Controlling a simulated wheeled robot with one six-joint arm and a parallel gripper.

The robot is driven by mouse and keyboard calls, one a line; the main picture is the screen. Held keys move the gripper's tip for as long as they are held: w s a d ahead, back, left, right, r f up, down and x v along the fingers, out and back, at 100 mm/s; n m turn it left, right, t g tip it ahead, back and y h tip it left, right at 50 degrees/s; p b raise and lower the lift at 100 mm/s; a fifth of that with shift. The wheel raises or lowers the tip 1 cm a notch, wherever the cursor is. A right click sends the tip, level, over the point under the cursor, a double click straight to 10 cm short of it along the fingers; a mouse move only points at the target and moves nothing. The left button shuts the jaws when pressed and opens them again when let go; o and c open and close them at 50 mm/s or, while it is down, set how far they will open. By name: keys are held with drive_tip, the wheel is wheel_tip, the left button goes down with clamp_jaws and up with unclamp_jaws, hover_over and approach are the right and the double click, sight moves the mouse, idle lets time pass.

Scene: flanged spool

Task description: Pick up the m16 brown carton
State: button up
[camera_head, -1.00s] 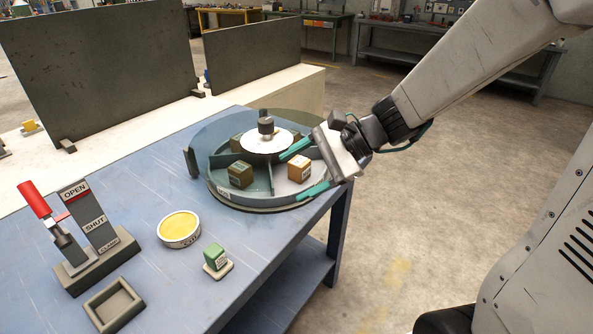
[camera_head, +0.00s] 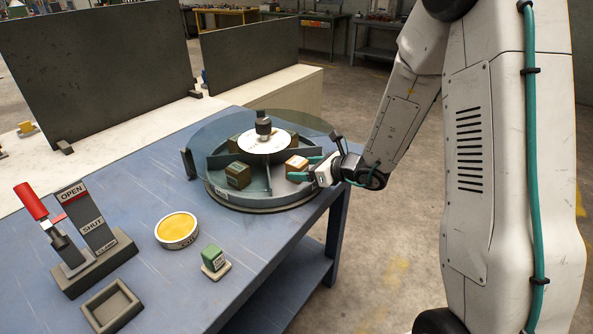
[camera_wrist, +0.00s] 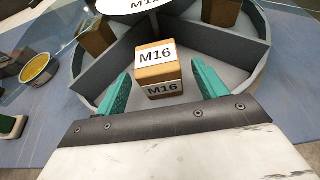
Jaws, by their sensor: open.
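The M16 brown carton (camera_wrist: 157,72) is a small tan-brown cube with white M16 labels on its top and near face. It stands in one compartment of the round divided carousel (camera_head: 262,206), and it also shows in the head view (camera_head: 296,163). My gripper (camera_wrist: 158,95) is open, its two teal fingers reaching into that compartment. The fingertips are on either side of the carton's near part, with gaps visible. In the head view my gripper (camera_head: 306,168) is at the carousel's right side, its fingers by the carton and partly covering it.
Grey divider walls (camera_wrist: 211,44) flank the compartment. Other brown boxes stand in neighbouring compartments, one at front left (camera_head: 238,175). A clear cover (camera_head: 215,128) surrounds part of the carousel. A lever stand (camera_head: 84,245), yellow round tin (camera_head: 177,230) and green block (camera_head: 213,258) are on the blue table.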

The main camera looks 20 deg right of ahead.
sight(304, 168)
drive_tip(key=x, duration=0.3)
drive_tip(key=shift+a, duration=0.1)
drive_tip(key=c, duration=1.3)
drive_tip(key=shift+o, duration=0.2)
